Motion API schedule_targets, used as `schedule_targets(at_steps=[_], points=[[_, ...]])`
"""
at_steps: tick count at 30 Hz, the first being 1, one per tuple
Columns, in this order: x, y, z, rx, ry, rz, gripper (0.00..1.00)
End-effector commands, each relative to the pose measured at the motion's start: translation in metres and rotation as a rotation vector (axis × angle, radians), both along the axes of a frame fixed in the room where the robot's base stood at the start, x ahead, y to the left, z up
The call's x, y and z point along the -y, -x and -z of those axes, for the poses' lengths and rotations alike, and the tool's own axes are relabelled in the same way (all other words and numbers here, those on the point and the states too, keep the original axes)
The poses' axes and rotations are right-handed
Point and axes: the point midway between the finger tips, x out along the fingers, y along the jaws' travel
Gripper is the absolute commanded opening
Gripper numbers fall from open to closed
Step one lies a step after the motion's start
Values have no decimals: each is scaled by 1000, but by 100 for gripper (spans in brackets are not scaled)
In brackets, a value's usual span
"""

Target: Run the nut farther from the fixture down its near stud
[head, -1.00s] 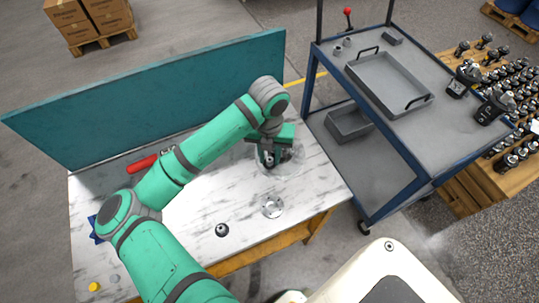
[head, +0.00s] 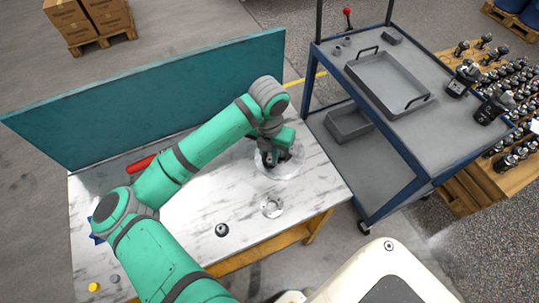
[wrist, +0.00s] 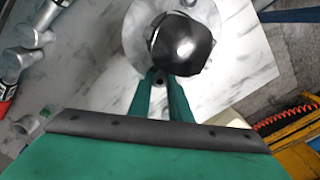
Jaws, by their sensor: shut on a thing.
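My gripper (wrist: 160,78) points down at the round, clear-looking fixture (head: 293,172) on the marble-topped bench. In the wrist view its two green fingers are close together, shut on a small dark piece, which I take to be the nut (wrist: 160,80). A dark, rounded motor body (wrist: 181,42) stands right beyond the fingertips, inside the pale ring of the fixture. The gripper also shows in the head view (head: 275,157), over the fixture. The studs and the other nut cannot be made out; the fingers and motor body hide that area.
A metal flange (head: 272,206) and a black round part (head: 222,230) lie on the bench's front side. A red-handled tool (head: 141,165) lies behind my arm. A teal panel (head: 150,95) walls the back. A blue cart (head: 420,130) stands close at right.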

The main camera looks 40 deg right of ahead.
Motion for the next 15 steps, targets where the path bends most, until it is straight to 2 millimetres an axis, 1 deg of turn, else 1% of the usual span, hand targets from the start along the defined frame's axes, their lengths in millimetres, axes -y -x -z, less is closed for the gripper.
schedule_targets(at_steps=[4, 5, 6, 15], points=[[0, 0, 0, 1, 0, 160, 0], [0, 0, 0, 1, 0, 174, 20], [0, 0, 0, 1, 2, 169, 27], [1, 0, 1, 0, 1, 166, 27]])
